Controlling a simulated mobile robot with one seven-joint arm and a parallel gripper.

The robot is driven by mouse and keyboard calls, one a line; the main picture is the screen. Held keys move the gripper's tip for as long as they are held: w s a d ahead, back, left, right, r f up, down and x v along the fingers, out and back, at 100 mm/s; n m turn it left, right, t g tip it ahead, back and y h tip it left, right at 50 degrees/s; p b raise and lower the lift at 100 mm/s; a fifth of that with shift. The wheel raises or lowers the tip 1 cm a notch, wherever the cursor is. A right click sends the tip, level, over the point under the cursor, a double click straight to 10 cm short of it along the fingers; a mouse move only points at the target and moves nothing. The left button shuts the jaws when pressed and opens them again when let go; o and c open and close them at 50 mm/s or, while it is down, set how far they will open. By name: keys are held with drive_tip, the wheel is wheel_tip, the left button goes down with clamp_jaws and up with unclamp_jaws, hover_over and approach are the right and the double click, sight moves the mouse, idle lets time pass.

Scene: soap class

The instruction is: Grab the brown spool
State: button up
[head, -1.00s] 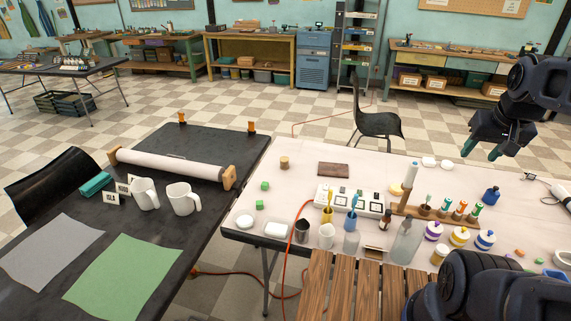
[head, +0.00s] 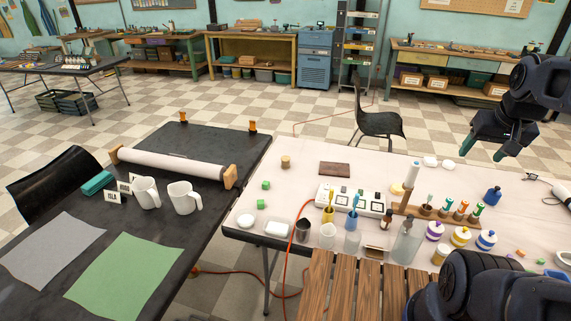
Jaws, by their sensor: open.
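The brown spool (head: 286,162), a small tan-brown cylinder, stands upright near the far left part of the white table (head: 300,182). Nothing touches it. My gripper (head: 482,154) is at the upper right of the head view, with its green-tipped fingers apart and nothing between them. It hangs in the air far to the right of the spool, near the table's far edge in the picture.
A brown block (head: 334,169) lies right of the spool, and green cubes (head: 266,185) lie nearer on its left. A white power strip (head: 350,201), a wooden rack (head: 432,213) and a clear bottle (head: 407,241) crowd the middle. A black chair (head: 378,123) stands behind.

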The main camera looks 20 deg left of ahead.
drive_tip(key=shift+w, duration=0.1)
drive_tip(key=w+a+r+n, duration=0.1)
drive_tip(key=w+a+r, duration=0.1)
drive_tip(key=w, duration=0.3)
drive_tip(key=w+a+r+n, duration=0.2)
drive_tip(key=w, duration=0.3)
drive_tip(key=w+a+n+g, duration=0.1)
drive_tip(key=w+a+n, duration=0.1)
drive_tip(key=w+a, duration=0.55)
drive_tip(key=w+a+n+g, duration=0.15)
drive_tip(key=w+a, duration=0.25)
drive_tip(key=w, duration=0.6)
drive_tip(key=n+g, duration=0.2)
drive_tip(key=n, duration=0.8)
hover_over(286, 158)
wheel_tip(286, 158, down, 37)
drive_tip(key=shift+s+a+f, duration=0.1)
drive_tip(key=shift+s+f, duration=0.25)
drive_tip(key=shift+f, duration=0.15)
drive_tip(key=shift+w+f, duration=0.15)
drive_tip(key=shift+f, duration=2.45)
drive_tip(key=shift+w+f, duration=0.1)
drive_tip(key=shift+f, duration=2.45)
drive_tip(key=c, duration=0.9)
